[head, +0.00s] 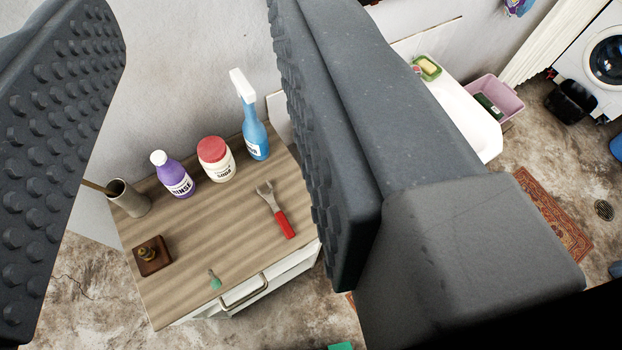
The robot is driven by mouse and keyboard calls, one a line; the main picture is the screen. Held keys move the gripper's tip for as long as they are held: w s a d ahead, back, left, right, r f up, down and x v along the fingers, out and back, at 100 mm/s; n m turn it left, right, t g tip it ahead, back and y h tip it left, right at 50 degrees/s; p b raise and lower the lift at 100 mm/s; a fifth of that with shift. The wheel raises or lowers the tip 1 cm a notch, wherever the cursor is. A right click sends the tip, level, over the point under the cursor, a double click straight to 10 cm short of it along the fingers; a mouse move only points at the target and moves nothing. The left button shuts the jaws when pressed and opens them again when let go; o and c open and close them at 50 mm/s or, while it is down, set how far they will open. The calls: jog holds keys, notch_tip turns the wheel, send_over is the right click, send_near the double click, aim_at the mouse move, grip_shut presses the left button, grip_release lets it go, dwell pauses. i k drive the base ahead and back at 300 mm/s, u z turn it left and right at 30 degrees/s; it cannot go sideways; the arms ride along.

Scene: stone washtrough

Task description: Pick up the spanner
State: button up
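The spanner (276,209) lies flat on the wooden top of a small cabinet (215,229). It has a red handle and a grey metal jaw end, with the handle towards the cabinet's front right edge. My gripper (225,190) is open, its two dark studded fingers wide apart at the left and right of the picture. Nothing is between the fingertips at close range. The spanner shows in the gap, nearer the right finger and apart from it.
A purple rinse bottle (173,175), a red-lidded soda tub (216,159) and a blue spray bottle (251,125) stand along the back. A grey cup (128,198), a brown block (152,256) and a small green-ended item (214,280) are also on top. The wood around the spanner is clear.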

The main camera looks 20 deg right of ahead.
aim_at(282, 220)
jog(key=u, duration=2.75)
jog(key=k, duration=0.3)
jog(key=z, duration=2.7)
jog(key=k, duration=0.35)
jog(key=u, duration=0.15)
